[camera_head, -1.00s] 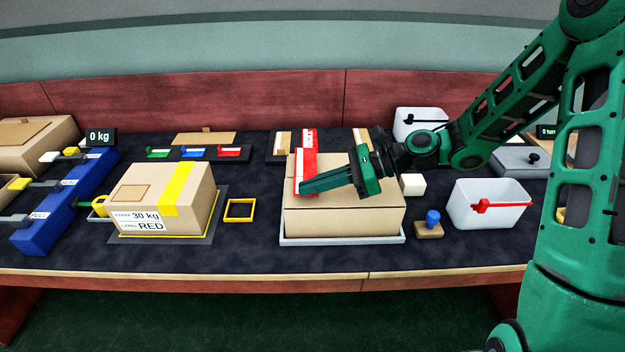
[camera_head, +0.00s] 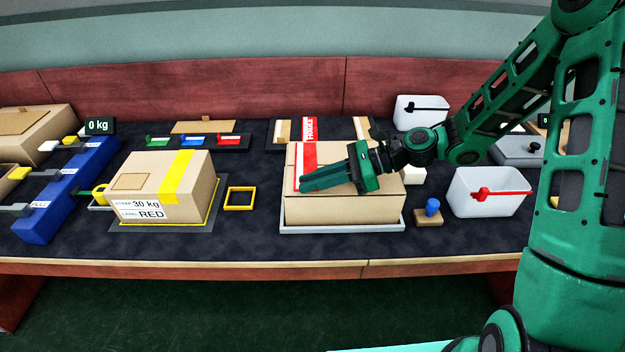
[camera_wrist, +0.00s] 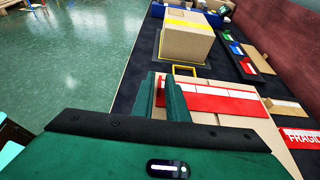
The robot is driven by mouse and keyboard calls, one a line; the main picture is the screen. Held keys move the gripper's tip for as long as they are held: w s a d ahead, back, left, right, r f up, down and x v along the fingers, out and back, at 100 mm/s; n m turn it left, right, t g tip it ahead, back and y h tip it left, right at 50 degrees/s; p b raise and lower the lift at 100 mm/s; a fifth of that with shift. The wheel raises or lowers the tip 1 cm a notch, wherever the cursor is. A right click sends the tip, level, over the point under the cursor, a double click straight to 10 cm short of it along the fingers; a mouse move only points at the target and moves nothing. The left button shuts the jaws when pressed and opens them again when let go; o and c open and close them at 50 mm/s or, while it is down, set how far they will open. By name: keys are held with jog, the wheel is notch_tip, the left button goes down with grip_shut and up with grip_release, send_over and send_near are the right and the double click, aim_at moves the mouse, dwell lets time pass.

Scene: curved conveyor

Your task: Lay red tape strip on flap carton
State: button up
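The flap carton (camera_head: 345,208) is a plain brown box on a pale tray (camera_head: 342,229) at the middle of the table. A red tape strip (camera_head: 307,153) with white marks lies across its top, left of centre, and appears flat over the flap seam. It also shows in the wrist view (camera_wrist: 222,101). My gripper (camera_head: 303,185) is low over the carton top, its fingers pointing left across the strip's near end. In the wrist view the two fingers (camera_wrist: 160,92) stand apart with a narrow gap. They hide part of the strip, and any contact is unclear.
A red FRAGILE strip (camera_head: 309,128) lies on the rack behind the carton. A yellow-taped carton (camera_head: 143,190) and a yellow frame (camera_head: 239,198) stand left. A blue-knobbed stamp (camera_head: 431,211) and a white bin (camera_head: 490,195) stand right.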

jog(key=shift+o, duration=0.8)
jog(key=v, duration=1)
jog(key=shift+d+r, duration=0.2)
jog(key=shift+d, duration=0.15)
